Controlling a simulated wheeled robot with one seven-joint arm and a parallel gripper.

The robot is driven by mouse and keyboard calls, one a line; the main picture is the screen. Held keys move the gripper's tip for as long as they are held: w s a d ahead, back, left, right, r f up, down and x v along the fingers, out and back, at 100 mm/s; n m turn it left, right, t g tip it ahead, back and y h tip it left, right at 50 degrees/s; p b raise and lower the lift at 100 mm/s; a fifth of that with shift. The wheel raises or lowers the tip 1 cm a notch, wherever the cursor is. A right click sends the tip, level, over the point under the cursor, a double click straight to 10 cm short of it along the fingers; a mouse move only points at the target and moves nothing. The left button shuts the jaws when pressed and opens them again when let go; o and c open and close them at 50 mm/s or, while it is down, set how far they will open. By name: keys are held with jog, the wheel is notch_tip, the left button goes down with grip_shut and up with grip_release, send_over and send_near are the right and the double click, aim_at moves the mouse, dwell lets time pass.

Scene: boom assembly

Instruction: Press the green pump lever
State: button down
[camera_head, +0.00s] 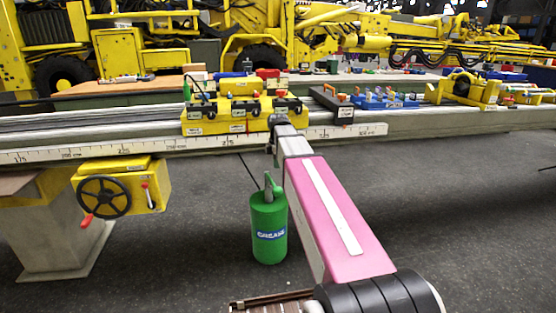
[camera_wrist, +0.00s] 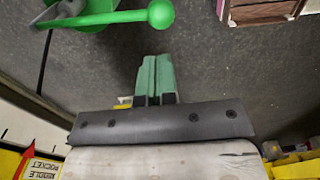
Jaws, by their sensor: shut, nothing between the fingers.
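The green grease pump (camera_head: 269,240) stands upright on the floor in the head view, with a green lever (camera_head: 273,184) on top. In the wrist view the lever is a green bar ending in a round ball (camera_wrist: 160,13) at the top of the picture. The pump body there is mostly cut off at the upper left. My gripper (camera_wrist: 155,62) shows as two pale green fingers pressed together, empty, with a visible gap to the ball. In the head view my gripper (camera_head: 270,149) hangs above the pump, partly hidden by my arm.
A long rail (camera_head: 90,145) with a measuring scale runs behind the pump and bears a yellow block (camera_head: 215,125). A yellow box with a black handwheel (camera_head: 104,197) is at the left. A reddish-brown box (camera_wrist: 262,10) shows at the wrist view's top right. Grey floor is free around the pump.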

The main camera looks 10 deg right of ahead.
aim_at(278, 187)
notch_tip(278, 187, down, 10)
jog(key=shift+r, duration=0.25)
dwell(0.5)
